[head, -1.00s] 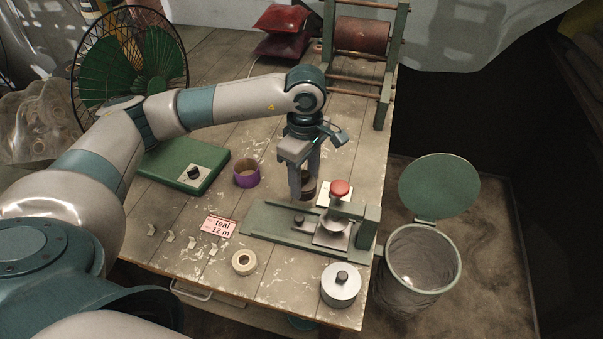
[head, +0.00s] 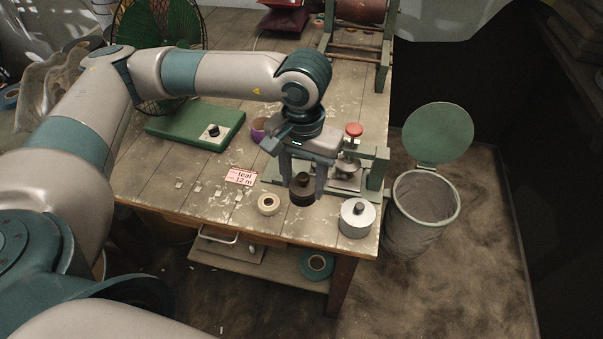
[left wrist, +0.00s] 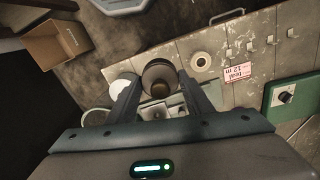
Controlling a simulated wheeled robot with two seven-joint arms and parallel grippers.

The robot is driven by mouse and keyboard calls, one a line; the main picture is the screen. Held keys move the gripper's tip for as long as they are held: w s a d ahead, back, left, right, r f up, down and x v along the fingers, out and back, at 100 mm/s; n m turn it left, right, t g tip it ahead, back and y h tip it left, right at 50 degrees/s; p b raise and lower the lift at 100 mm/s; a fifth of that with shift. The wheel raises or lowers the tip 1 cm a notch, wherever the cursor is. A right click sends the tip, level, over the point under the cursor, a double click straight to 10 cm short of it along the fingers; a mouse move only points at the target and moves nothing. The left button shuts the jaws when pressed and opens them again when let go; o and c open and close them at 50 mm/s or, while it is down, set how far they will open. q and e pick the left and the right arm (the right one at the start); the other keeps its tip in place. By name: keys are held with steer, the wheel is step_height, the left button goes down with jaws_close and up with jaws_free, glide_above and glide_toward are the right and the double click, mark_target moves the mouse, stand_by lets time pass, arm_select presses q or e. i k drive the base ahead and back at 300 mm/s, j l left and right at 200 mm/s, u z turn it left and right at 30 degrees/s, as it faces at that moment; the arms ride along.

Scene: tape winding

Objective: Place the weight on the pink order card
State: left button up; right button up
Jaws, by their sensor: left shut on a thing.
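The pink order card (head: 240,176), printed "teal 12 m", lies flat on the wooden table; the left wrist view shows it too (left wrist: 238,73). My left gripper (head: 303,194) is shut on a dark brown round weight (head: 301,190) with a knob on top. The weight is upright between the fingers, to the right of the card and in front of the green tape fixture. In the left wrist view the weight (left wrist: 159,76) is between the fingertips. I cannot tell its exact height above the table. My right gripper is not in view.
A cream tape roll (head: 268,204) lies between card and weight. A silver knobbed cylinder (head: 357,218) stands at the front right corner. The green fixture (head: 377,170) with a red knob is behind. An open bin (head: 425,195) stands right.

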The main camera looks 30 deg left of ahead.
mark_target(232, 175)
steer(key=i+l+u, duration=0.15)
steer(key=u, duration=0.2)
steer(key=i+l+u, duration=0.2)
steer(key=u, duration=0.15)
steer(key=i+l+u, duration=0.4)
steer(key=k+j, duration=0.1)
steer(key=j, duration=0.05)
